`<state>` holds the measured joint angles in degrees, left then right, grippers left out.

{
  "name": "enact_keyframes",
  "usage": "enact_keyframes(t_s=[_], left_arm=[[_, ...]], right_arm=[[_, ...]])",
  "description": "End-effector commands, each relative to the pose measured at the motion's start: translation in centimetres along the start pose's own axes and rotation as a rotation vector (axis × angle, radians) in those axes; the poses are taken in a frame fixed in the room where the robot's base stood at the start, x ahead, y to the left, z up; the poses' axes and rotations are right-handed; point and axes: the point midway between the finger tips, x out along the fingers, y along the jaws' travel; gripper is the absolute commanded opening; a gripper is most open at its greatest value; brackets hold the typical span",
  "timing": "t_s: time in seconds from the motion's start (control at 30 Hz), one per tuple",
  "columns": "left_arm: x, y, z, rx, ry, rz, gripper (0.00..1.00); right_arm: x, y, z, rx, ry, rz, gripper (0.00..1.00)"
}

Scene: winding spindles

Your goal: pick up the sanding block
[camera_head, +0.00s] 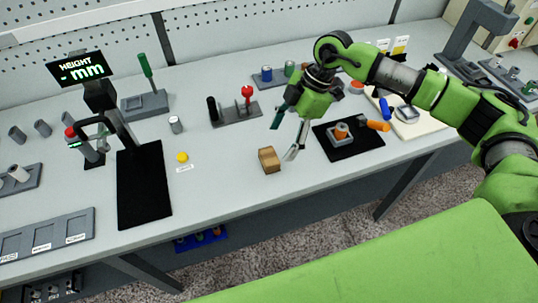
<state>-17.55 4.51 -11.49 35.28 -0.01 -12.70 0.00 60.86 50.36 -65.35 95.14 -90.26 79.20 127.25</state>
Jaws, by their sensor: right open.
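The sanding block (269,160) is a small tan-brown block lying on the grey bench top near the middle of the head view. My right gripper (284,140) reaches in from the right, above and just behind the block. Its two fingers are spread apart with nothing between them. The near fingertip hangs just to the right of the block, and I see a small gap between them. My left gripper does not show.
A black mat (348,138) with an orange-topped part lies right of the block. A tool rack (235,114) stands behind. The height gauge's black base (143,185) and a yellow disc (182,157) are to the left. Bench top in front of the block is clear.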

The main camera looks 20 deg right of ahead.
Motion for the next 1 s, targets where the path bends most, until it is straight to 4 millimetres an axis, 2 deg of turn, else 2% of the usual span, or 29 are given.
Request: enact_keyframes(t_s=[0.07,0.17,0.27,0.33,0.4,0.5,0.6,0.7,0.93,0.97,1.0], left_arm=[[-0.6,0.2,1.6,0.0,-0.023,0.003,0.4],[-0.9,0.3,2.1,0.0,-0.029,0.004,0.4],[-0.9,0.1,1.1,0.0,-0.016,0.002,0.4],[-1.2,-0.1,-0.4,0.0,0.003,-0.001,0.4],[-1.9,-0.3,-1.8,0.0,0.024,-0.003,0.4],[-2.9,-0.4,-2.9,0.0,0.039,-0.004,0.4],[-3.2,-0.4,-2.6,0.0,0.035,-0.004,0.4],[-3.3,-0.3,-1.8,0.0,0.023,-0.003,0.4],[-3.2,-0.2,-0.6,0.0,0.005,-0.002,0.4],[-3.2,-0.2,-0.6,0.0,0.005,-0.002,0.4],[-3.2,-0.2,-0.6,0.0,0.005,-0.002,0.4]], right_arm=[[1.3,-0.1,-0.2,0.0,0.002,-0.004,0.68],[2.6,0.0,-0.1,0.0,0.002,-0.002,0.68],[3.2,0.0,-0.1,-0.001,0.003,0.0,0.68],[3.6,0.0,-0.2,-0.001,0.002,-0.002,0.68],[4.3,0.1,-0.4,0.0,0.003,-0.002,0.68],[5.8,0.2,-0.6,-0.001,0.003,-0.004,0.68],[7.4,0.2,-0.5,-0.001,0.003,-0.003,0.68],[8.2,0.3,-0.5,-0.001,0.003,0.0,0.68],[8.5,0.3,-0.4,-0.002,0.003,0.001,0.68],[8.5,0.3,-0.4,-0.002,0.003,0.001,0.65],[8.5,0.3,-0.4,-0.002,0.003,0.001,0.55]])
